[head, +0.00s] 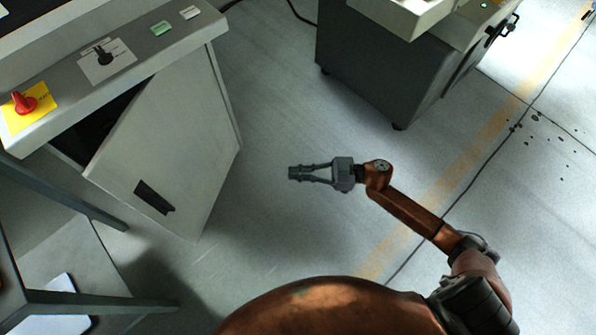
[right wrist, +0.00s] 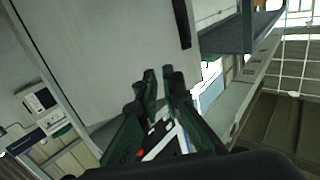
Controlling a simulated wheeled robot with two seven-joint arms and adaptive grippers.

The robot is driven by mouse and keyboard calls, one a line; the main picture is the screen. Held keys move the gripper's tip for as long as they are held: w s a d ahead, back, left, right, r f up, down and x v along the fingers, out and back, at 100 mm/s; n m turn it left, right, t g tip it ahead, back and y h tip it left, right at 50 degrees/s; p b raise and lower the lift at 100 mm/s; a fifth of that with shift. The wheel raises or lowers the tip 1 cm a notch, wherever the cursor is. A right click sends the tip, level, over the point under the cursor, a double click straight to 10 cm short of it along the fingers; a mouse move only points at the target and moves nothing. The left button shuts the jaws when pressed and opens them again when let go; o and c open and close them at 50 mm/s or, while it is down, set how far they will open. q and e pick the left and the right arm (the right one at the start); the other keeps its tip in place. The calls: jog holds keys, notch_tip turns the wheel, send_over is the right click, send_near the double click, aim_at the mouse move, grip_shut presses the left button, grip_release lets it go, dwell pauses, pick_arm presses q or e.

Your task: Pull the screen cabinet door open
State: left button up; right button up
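The screen cabinet is the grey cabinet with the sloped control panel (head: 130,60) at the upper left of the head view. Its pale grey door (head: 180,130) stands ajar, with a dark gap along its left edge. A dark handle slot (head: 154,197) is low on the door. My right gripper (head: 293,173) is to the right of the door, apart from it and empty, its fingers drawn close together. In the right wrist view its fingertips (right wrist: 161,78) show in front of the door panel (right wrist: 110,60), and the dark slot (right wrist: 182,22) is above them. My left gripper is not in view.
A dark grey machine cabinet (head: 365,75) stands at the upper right of the head view. A metal-framed table (head: 85,300) is at the lower left. The floor (head: 275,120) between the door and the machine is clear.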

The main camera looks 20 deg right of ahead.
grip_shut()
dwell(0.3)
jog(key=shift+o, duration=1.7)
grip_release()
jog(key=v, duration=1.2)
jog(key=shift+c, duration=0.2)
